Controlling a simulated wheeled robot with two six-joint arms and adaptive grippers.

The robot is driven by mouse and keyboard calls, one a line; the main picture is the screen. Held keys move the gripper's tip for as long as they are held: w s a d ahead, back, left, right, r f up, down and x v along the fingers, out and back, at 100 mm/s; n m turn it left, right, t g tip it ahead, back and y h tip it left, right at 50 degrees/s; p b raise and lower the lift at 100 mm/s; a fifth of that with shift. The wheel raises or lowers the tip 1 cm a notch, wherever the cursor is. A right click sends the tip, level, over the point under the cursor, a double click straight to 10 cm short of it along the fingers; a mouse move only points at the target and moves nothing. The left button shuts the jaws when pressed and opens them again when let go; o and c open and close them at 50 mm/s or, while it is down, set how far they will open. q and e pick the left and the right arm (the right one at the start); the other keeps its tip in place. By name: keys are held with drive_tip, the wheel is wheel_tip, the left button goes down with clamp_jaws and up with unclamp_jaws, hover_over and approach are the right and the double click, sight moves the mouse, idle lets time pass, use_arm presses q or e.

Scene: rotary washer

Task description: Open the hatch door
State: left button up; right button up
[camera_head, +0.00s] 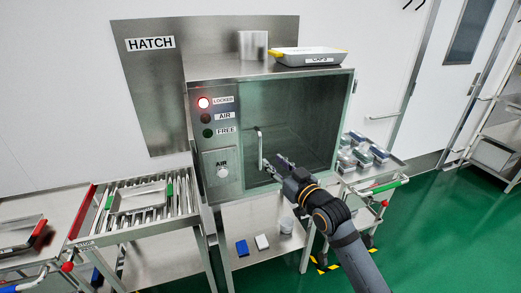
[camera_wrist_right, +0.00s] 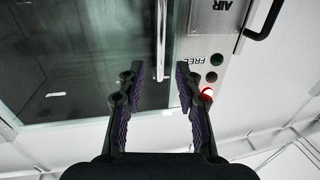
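The hatch (camera_head: 335,74) is a steel box on the wall with a glass door (camera_head: 305,120), which looks closed. A vertical bar handle (camera_head: 260,146) stands near the door's left edge. In the right wrist view the handle (camera_wrist_right: 161,40) runs down from the top, and its lower end lies between the fingertips' lines. My right gripper (camera_head: 273,164) is close to the handle in the head view. In the wrist view the right gripper (camera_wrist_right: 160,82) is open, with nothing between its fingers; I cannot tell whether it touches the handle. My left gripper is not in view.
The control panel's red LOCKED lamp (camera_head: 204,103) is lit; the AIR and FREE lamps are dark. A tray (camera_head: 308,57) sits on top. A roller table (camera_head: 150,205) stands left, and a cart with several boxes (camera_head: 362,152) right. Green floor is open at right.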

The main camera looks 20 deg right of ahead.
sight(261, 152)
drive_tip(key=p+x, duration=0.1)
drive_tip(key=x, duration=0.8)
drive_tip(key=shift+s+f, duration=0.1)
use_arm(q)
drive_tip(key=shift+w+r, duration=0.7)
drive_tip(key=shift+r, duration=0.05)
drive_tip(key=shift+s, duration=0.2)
use_arm(e)
clamp_jaws()
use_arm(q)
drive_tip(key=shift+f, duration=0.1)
